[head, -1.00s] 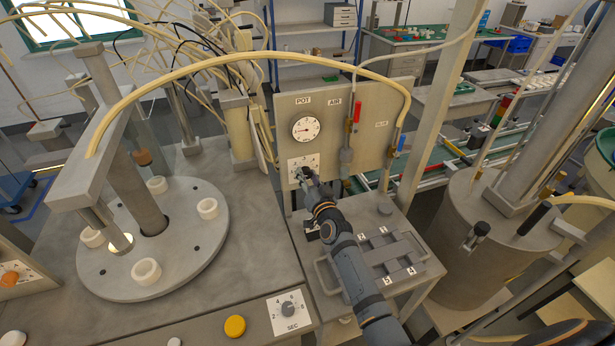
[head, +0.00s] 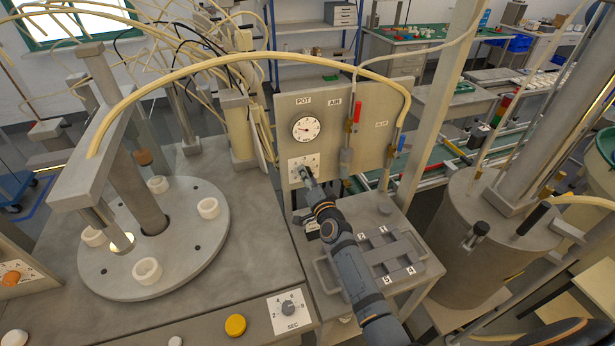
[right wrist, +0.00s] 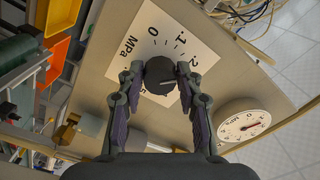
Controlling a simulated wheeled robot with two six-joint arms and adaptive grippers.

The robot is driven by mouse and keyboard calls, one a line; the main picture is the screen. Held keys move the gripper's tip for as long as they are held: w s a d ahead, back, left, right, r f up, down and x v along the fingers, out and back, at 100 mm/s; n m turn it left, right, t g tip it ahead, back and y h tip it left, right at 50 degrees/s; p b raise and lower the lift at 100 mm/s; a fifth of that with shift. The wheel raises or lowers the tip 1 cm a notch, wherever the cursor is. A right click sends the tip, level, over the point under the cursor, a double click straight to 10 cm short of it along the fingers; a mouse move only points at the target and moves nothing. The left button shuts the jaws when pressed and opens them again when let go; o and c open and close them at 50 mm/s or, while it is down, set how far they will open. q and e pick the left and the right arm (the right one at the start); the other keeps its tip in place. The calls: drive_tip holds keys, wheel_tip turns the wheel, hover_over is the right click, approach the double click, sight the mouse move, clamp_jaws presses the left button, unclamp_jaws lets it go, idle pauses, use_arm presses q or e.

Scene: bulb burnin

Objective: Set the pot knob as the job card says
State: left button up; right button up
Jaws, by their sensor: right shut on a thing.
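The pot knob (right wrist: 160,75) is dark and round, on a white dial plate (right wrist: 150,45) marked 0, .1, .2 and MPa. A pale line on its face points right in the right wrist view, roughly toward the .2 side. My right gripper (right wrist: 160,73) has one finger on each side of the knob and is shut on it. In the head view the right gripper (head: 305,174) reaches the dial plate (head: 297,163) under the round pot gauge (head: 306,129). The gauge also shows in the right wrist view (right wrist: 243,125). No job card is readable. My left gripper is out of view.
The grey panel (head: 364,125) stands behind the knob, with a red-handled air fitting (head: 357,112) to the right. Hoses arch above. The turntable (head: 185,270) with white cups is at left.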

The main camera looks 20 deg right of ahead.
drive_tip(key=o, duration=1.1)
drive_tip(key=shift+o, duration=0.2)
drive_tip(key=s, duration=1.2)
drive_tip(key=shift+d, duration=0.2)
